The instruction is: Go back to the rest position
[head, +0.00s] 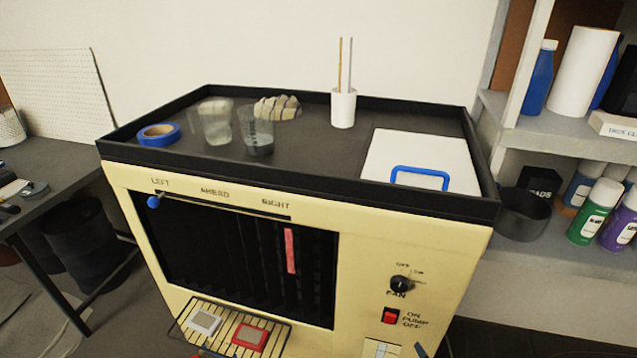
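Neither of my grippers can be made out in the head view. The cream machine (370,250) stands in the middle, with a black tray top (310,150). Its slider has a blue knob (153,202) at the LEFT end of the LEFT–AHEAD–RIGHT scale. A red strip (290,250) shows among the dark vertical louvres. The black fan knob (401,284) and red pump switch (390,316) are on the right of the front. A slatted ledge (227,328) below the louvres carries a grey-white square piece (204,322) and a red-framed one (250,336).
The tray top holds blue tape (158,134), two clear cups (215,122), a crumpled cloth (278,107), a white cup with sticks (343,108) and a white lid with a blue handle (420,178). Shelves with bottles (592,212) stand right. A dark table (60,195) stands left.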

